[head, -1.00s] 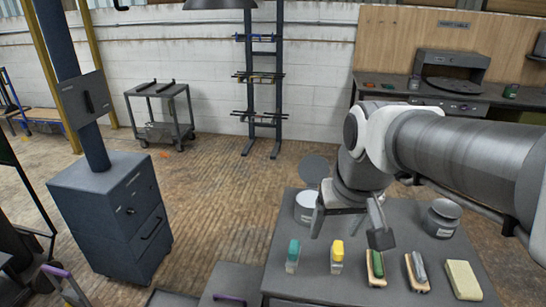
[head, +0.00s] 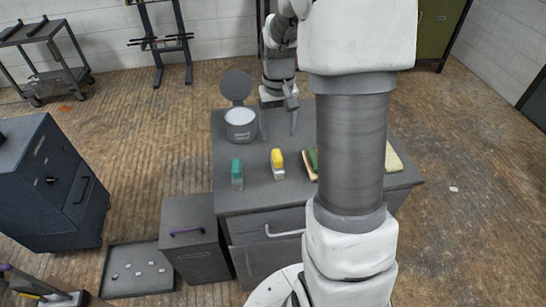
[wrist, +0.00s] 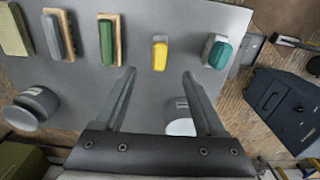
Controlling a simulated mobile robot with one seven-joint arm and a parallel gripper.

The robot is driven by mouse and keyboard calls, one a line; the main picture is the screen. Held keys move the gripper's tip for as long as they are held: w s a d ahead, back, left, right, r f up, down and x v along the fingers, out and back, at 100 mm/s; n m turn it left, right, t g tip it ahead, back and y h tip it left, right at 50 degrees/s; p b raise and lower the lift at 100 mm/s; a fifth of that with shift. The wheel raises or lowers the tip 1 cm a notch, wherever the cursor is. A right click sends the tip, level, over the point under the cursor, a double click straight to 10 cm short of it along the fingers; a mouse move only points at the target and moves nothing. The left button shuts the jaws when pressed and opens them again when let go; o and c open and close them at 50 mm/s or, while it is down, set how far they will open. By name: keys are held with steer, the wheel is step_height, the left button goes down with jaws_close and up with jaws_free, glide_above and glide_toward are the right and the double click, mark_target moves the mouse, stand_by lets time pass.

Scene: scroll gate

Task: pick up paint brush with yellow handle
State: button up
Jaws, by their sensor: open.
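The paint brush with the yellow handle (head: 277,158) stands upright on the grey table (head: 240,198), yellow part up, right of a green-topped brush (head: 237,172). In the wrist view the yellow brush (wrist: 160,52) appears just beyond and between my fingertips. My gripper (head: 279,120) is open and empty, on the far side of the yellow brush in the head view. In the wrist view its two fingers (wrist: 158,74) are spread wide and do not touch the brush.
An open can (head: 240,124) with a raised lid stands behind the green-topped brush. Green and grey block brushes (wrist: 108,40) lie beside the yellow one. A lidded pot (wrist: 36,105) stands behind them. A grey tray (head: 140,270) and cabinet (head: 58,190) are left.

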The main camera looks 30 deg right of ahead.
mark_target(278, 155)
step_height(278, 155, down, 10)
steer(key=shift+r, duration=0.15)
steer(key=shift+w+d+f, duration=0.1)
steer(key=shift+w+f, duration=0.05)
steer(key=shift+f, duration=1.15)
steer(key=shift+w+f, duration=0.1)
steer(key=shift+f, duration=1.15)
jaws_close()
